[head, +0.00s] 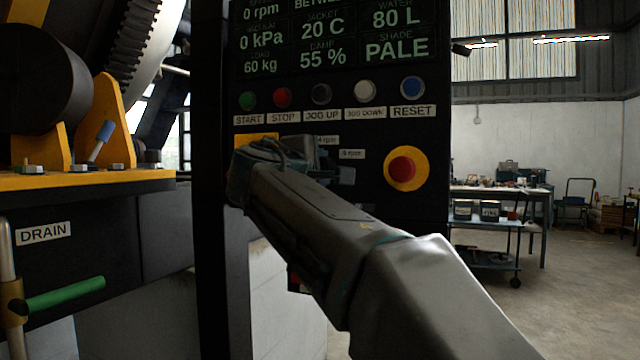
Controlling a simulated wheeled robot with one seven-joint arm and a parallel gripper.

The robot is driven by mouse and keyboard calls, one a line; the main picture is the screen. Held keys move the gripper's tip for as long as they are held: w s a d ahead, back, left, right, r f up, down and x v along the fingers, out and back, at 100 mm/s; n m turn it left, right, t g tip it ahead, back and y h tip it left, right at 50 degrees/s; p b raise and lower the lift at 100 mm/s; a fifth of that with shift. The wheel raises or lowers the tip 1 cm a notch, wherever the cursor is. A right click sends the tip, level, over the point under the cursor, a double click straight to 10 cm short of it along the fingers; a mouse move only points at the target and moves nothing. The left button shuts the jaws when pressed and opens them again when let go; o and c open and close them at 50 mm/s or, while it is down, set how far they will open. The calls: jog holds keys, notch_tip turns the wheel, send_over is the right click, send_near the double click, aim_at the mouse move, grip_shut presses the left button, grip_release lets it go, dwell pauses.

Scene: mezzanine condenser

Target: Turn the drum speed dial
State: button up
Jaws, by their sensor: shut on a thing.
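The drum speed dial is hidden behind my gripper and wrist on the black control panel (425,130). Two small rpm labels, a 4 rpm label (327,141) and a 6 rpm label (351,154), show just above and right of the gripper. My gripper (318,162) is at the panel, below the button row, shut on the dial. Its fingertips are mostly covered by my own wrist, so the dial's pointer cannot be seen. A yellow plate (256,138) shows partly above my wrist.
A red emergency stop button (403,169) on a yellow disc is close to the gripper's right. Push buttons, such as the blue RESET button (411,87), sit above, under the display (333,35). At left are a green-handled drain lever (64,296) and a yellow bracket (100,122).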

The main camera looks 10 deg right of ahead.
jog(key=shift+f+m+b, duration=0.1)
jog(key=shift+m+b, duration=0.95)
jog(key=shift+m, duration=0.65)
jog(key=o, duration=1)
jog(key=p+v, duration=0.1)
jog(key=v, duration=1.2)
jog(key=shift+s+a, duration=0.3)
jog(key=shift+w+d+p, duration=0.1)
jog(key=shift+p, duration=0.2)
